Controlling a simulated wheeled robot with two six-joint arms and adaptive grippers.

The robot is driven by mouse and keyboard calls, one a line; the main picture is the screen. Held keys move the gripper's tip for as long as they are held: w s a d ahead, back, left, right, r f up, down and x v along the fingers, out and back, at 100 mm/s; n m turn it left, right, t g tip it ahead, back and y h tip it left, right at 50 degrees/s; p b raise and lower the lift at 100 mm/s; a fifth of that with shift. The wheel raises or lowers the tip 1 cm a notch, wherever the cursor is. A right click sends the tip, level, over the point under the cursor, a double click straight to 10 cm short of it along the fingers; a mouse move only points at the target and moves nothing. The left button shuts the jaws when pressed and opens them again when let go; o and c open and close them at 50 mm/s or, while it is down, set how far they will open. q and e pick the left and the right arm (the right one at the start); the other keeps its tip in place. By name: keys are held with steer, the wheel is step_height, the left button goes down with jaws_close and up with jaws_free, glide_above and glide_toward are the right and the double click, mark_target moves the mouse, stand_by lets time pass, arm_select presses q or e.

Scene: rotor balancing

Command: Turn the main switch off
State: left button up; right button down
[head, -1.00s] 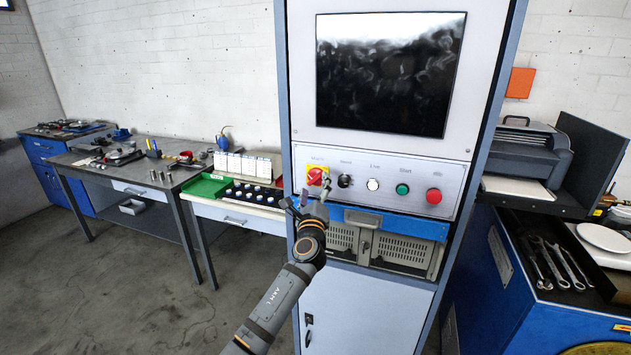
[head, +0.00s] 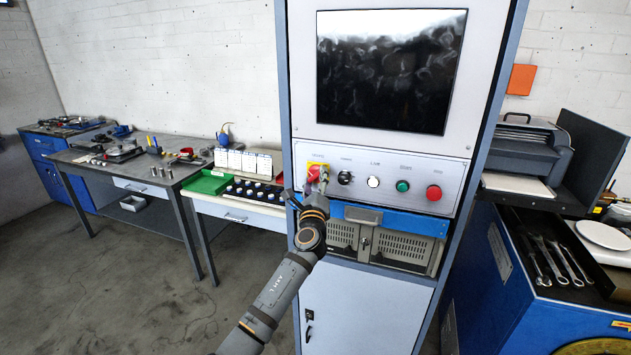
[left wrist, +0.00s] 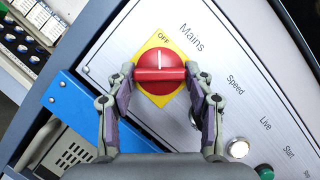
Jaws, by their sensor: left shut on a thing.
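The main switch is a red rotary knob on a yellow plate (head: 325,168), at the left end of the cabinet's button row. In the left wrist view the red knob (left wrist: 160,86) has a raised bar lying across the picture, and a white mark on it points up towards the "OFF" label (left wrist: 164,36). My left gripper (head: 316,188) is at the knob from below. In the left wrist view its fingertips (left wrist: 161,75) are shut on the two ends of the bar. My right gripper is not in view.
Right of the switch are a black speed knob (head: 345,178), a white lamp (head: 373,182), a green button (head: 402,186) and a red button (head: 433,193). A dark screen (head: 390,70) is above.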

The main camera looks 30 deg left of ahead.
arm_select(q)
steer(key=shift+n, duration=0.4)
steer(key=n+g, duration=0.1)
steer(key=n, duration=0.1)
steer(key=n+g+p, duration=0.1)
steer(key=n, duration=0.1)
steer(key=shift+d+r+p, duration=0.1)
steer(key=shift+r+p, duration=0.1)
steer(key=shift+p, duration=0.1)
steer(key=n+g+p, duration=0.1)
steer(key=n, duration=0.1)
steer(key=n+p, duration=0.1)
steer(key=n, duration=0.2)
steer(key=shift+r+g, duration=0.2)
steer(key=shift+g, duration=0.2)
steer(key=n+p, duration=0.1)
steer(key=n, duration=0.1)
steer(key=n+g+h+p, duration=0.1)
steer(key=n+p, duration=0.1)
steer(key=shift+r+h, duration=0.15)
steer(key=shift+h, duration=0.15)
steer(key=shift+n+g+h+p, duration=0.4)
steer(key=shift+n+h+p, duration=0.4)
steer(key=shift+n+p, duration=0.65)
steer(key=shift+n, duration=0.25)
steer(key=o, duration=1.2)
steer(key=shift+c, duration=0.2)
